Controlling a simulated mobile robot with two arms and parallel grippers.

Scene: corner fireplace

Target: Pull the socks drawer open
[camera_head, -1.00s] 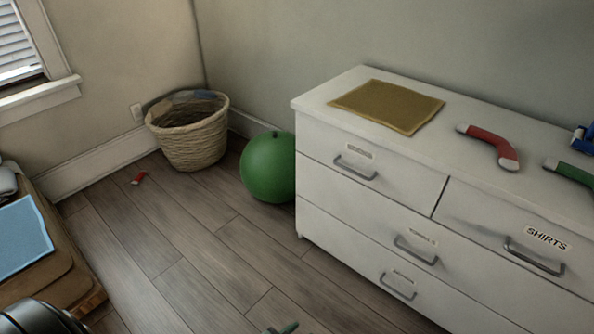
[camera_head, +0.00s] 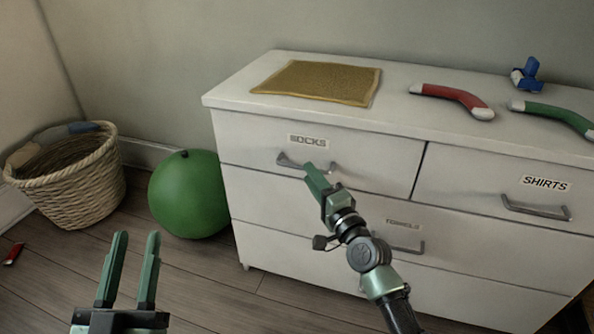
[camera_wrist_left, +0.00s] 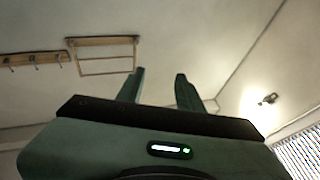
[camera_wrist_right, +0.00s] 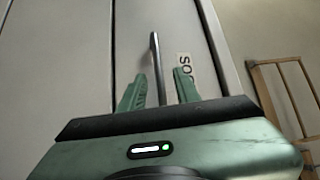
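The socks drawer (camera_head: 260,153) is the white upper left drawer of the dresser, shut and flush. Its label reads SOCKS (camera_head: 308,141), and its grey bar handle (camera_head: 290,162) sits below that. My right gripper (camera_head: 312,170) is at the right part of this handle and hides some of it. In the right wrist view my right gripper (camera_wrist_right: 160,80) is open, with the handle (camera_wrist_right: 154,50) between its fingers; I cannot tell whether they touch it. My left gripper (camera_head: 138,236) is open and empty, raised away from the dresser at the lower left.
A green ball (camera_head: 188,195) stands against the dresser's left side, beside a wicker basket (camera_head: 75,195). The shirts drawer (camera_head: 470,182) is shut. Floor shows at lower left.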

